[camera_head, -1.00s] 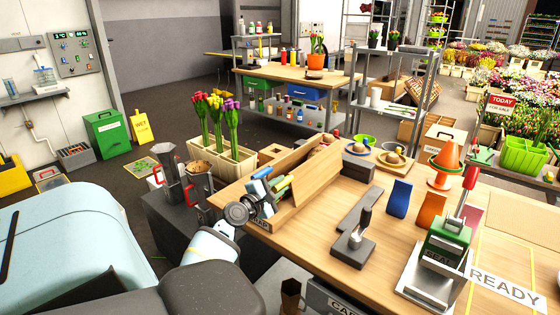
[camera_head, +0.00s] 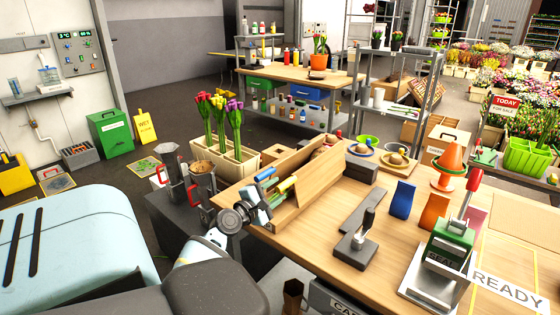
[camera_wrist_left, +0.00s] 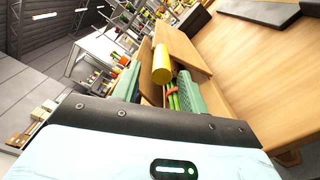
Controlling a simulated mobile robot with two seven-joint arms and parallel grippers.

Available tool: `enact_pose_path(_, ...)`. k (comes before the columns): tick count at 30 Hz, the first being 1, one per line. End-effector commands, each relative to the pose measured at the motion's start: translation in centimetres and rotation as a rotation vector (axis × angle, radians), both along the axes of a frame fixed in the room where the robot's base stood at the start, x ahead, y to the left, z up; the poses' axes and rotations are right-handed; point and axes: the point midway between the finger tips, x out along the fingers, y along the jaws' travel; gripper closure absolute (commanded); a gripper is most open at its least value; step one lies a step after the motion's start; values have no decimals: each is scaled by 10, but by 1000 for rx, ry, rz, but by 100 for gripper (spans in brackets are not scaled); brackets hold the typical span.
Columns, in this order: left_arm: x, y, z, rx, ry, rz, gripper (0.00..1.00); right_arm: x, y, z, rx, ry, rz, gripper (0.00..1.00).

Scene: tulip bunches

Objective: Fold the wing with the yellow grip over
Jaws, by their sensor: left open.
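The yellow grip (camera_wrist_left: 161,64) is a short cylinder at the wooden wing (camera_wrist_left: 180,44) in the left wrist view. In the head view a yellow piece (camera_head: 286,186) shows inside the wooden holder with raised panels (camera_head: 318,188), partly covered by my gripper. My left gripper (camera_head: 270,187) is open at the holder's near left end. In the left wrist view its two green fingers (camera_wrist_left: 159,76) stand on either side of the grip's line, apart from each other. Green stems with a red band (camera_wrist_left: 173,92) show between the fingers. My right gripper is out of view.
A planter of tulips (camera_head: 225,155) and metal pots (camera_head: 175,175) stand just left of the holder. A dark stamp-like tool (camera_head: 357,250), blue and orange packets (camera_head: 402,200) and a green press (camera_head: 450,245) stand to the right on the wooden table (camera_head: 320,255).

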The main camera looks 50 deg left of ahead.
Motion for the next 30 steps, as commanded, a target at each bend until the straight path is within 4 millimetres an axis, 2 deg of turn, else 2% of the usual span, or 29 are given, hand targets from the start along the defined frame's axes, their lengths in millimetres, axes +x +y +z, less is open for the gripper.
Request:
enact_pose_path(3,-19,-5,0,0,1,0,57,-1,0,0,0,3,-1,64)
enact_pose_path(9,-38,-9,-1,-1,0,0,57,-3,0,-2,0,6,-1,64)
enact_pose_path(30,-42,-10,0,1,1,0,57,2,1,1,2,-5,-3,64)
